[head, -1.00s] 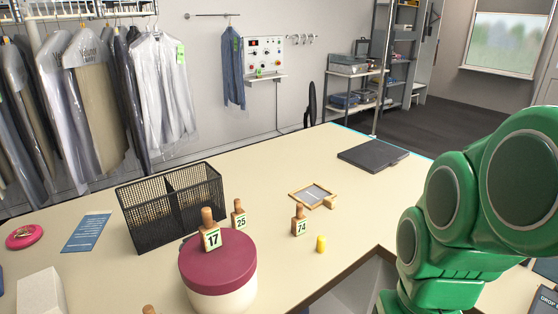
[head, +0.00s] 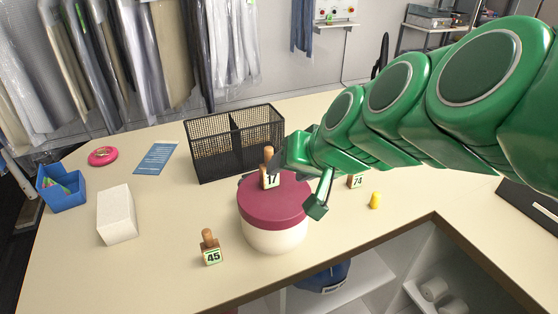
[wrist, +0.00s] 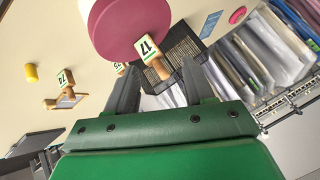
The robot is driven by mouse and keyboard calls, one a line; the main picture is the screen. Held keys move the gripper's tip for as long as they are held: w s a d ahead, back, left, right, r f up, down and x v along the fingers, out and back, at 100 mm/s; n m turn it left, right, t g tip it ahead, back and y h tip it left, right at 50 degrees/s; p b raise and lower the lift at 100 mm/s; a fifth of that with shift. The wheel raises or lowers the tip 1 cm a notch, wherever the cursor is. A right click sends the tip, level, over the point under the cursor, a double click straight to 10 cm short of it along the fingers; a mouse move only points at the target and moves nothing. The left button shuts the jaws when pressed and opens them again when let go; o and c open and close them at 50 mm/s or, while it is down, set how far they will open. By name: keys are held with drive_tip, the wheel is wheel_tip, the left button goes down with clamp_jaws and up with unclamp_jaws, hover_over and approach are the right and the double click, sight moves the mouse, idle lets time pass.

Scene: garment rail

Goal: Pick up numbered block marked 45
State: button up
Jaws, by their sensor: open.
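The block marked 45 (head: 211,250) stands upright on the counter at the front left in the head view, with a wooden knob on top and a pale green label. It does not show in the wrist view. My gripper (head: 295,180) is open and reaches over the round tub with the maroon lid (head: 262,210), to the right of and beyond block 45. The block marked 17 (head: 269,175) stands on that lid, close to my fingers. In the wrist view, block 17 (wrist: 150,50) shows just beyond the open fingers (wrist: 160,85), which are empty.
A white box (head: 116,215) and blue bin (head: 62,188) are at left. The counter around block 45 is clear.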

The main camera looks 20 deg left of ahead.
drive_tip(key=w+a+r+m+t+y, duration=0.1)
drive_tip(key=a+r+m+t, duration=0.15)
drive_tip(key=a, duration=0.85)
drive_tip(key=w+a+r+m+t+y, duration=0.1)
drive_tip(key=a+r+t+y, duration=0.15)
drive_tip(key=a, duration=0.85)
drive_tip(key=s+d+f+m+t+h, duration=0.2)
drive_tip(key=s+d+f+t+h, duration=0.2)
drive_tip(key=s+f+h, duration=0.95)
drive_tip(key=y, duration=0.2)
approach(203, 235)
drive_tip(key=shift+f+x, duration=0.15)
drive_tip(key=shift+x, duration=1.4)
drive_tip(key=shift+f+x, duration=0.1)
drive_tip(key=shift+x, duration=1.45)
drive_tip(key=shift+r+x, duration=0.25)
drive_tip(key=shift+x, duration=2.25)
